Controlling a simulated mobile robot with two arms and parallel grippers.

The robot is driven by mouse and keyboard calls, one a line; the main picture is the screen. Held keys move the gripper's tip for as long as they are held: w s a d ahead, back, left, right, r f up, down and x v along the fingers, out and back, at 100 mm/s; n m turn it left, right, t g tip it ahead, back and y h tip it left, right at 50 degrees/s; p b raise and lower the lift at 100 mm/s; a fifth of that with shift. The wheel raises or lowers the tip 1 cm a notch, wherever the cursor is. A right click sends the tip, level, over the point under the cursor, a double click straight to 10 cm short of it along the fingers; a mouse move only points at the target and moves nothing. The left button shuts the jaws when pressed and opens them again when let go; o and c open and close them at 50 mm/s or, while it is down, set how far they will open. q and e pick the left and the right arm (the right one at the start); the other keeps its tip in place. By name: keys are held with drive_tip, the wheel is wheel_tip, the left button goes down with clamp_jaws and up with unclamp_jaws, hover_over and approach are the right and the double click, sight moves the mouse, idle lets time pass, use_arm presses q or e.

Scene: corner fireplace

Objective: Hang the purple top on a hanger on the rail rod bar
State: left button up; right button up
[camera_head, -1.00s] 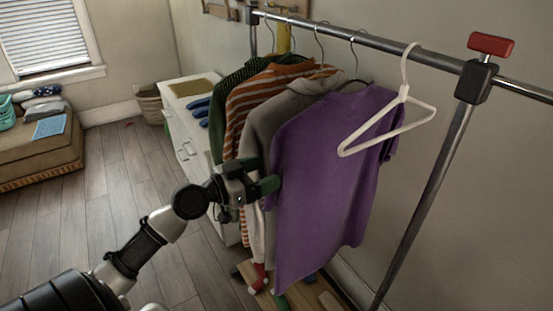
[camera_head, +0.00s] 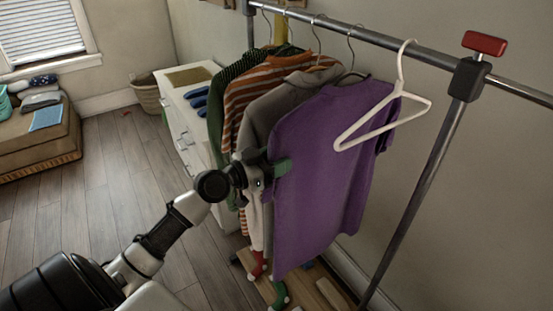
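The purple top (camera_head: 325,170) hangs below the rail rod bar (camera_head: 390,43), at the front of a row of clothes. A thin dark hook (camera_head: 352,50) rises from its neck to the rail. A white empty hanger (camera_head: 385,118) hangs from the rail in front of the top's right shoulder. My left gripper (camera_head: 281,167) is at the top's left edge, below the shoulder. One green fingertip shows against the purple cloth; the other finger is hidden, so its grip is unclear. My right gripper is not in view.
A grey top (camera_head: 262,125), an orange-striped top (camera_head: 238,100) and a dark green one hang behind. The stand's post (camera_head: 425,190), with a red knob (camera_head: 484,43), is at right. A white cabinet (camera_head: 180,115) stands behind the clothes. The floor at left is clear.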

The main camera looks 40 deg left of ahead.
sight(271, 150)
use_arm(q)
drive_tip(key=shift+r, duration=0.1)
drive_tip(key=shift+c, duration=1.3)
drive_tip(key=shift+s+a+r+p, duration=0.1)
drive_tip(key=shift+s+r+p, duration=0.1)
drive_tip(key=shift+r+p, duration=0.25)
drive_tip(key=shift+s+a+r+p, duration=0.1)
drive_tip(key=shift+s+r+p, duration=0.1)
drive_tip(key=shift+r, duration=0.4)
drive_tip(key=shift+s, duration=0.1)
drive_tip(key=shift+s+a+r+b, duration=0.2)
drive_tip(key=shift+s+a+r, duration=0.15)
drive_tip(key=shift+s, duration=0.3)
drive_tip(key=shift+s+a+r+b, duration=0.2)
drive_tip(key=shift+s+r, duration=0.15)
drive_tip(key=shift+s, duration=0.25)
